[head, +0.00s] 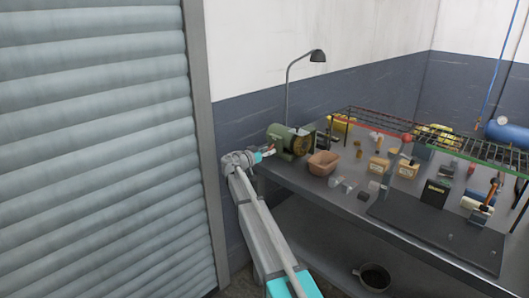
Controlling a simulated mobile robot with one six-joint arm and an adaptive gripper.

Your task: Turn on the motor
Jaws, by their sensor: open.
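The motor (289,141) is a green machine with a dark yellowish round face on its right side. My gripper (269,151) is at the end of my arm, close to the left front of the motor. It is small in the picture, and I cannot tell whether it touches the motor. The gripper is open. A small reddish and white part shows right by the gripper tip. No switch can be made out clearly at this size.
The grey workbench (327,194) carries a brown bin (323,163), several small boxes and tools, wire racks and a dark mat (425,232). A desk lamp (317,56) rises behind the motor. A bucket (374,276) sits below. A grey shutter (95,140) closes the left side.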

